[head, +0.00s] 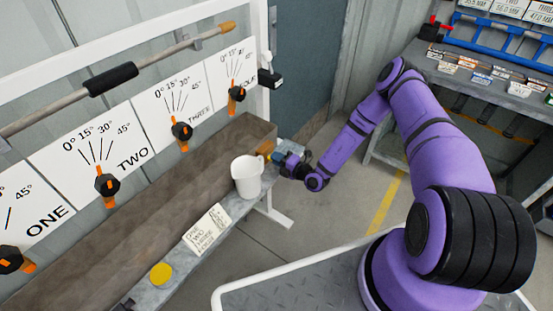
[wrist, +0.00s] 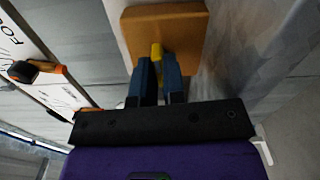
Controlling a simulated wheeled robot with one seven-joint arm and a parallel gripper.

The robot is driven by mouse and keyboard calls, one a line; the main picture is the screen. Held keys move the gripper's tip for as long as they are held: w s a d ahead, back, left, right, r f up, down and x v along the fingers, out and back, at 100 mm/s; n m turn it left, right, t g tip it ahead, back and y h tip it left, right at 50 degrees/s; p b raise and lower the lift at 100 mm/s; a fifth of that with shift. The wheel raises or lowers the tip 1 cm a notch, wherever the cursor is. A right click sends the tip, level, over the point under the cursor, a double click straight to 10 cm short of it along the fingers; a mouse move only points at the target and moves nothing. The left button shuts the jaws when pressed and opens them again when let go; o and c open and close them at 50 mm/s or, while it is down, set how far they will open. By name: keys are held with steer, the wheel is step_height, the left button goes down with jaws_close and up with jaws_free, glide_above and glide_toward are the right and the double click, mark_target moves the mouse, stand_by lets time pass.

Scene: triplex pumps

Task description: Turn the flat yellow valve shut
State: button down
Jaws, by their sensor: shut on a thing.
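The flat yellow valve (wrist: 156,50) shows in the wrist view as a small yellow piece in front of an orange-brown block (wrist: 185,30). My gripper (wrist: 157,64) has its two blue fingers on either side of the valve and is shut on it. The fingers hide part of the valve, so its full angle is hard to tell. In the head view my gripper (head: 277,157) is at the far end of the trough, just past the white jug. There the valve is too small and covered to make out clearly.
A white jug (head: 246,178) stands on the grey ledge close to my gripper. A written note (head: 206,229) and a yellow disc (head: 161,274) lie nearer. Dials with black knobs (head: 182,131) line the white board. A shelf (head: 480,85) stands at right; the floor between is clear.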

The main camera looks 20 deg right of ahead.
steer(key=n, duration=0.8)
steer(key=shift+n, duration=0.4)
steer(key=n, duration=0.4)
steer(key=shift+n, duration=1.8)
steer(key=c, duration=1.2)
jaws_free()
steer(key=v, duration=1.1)
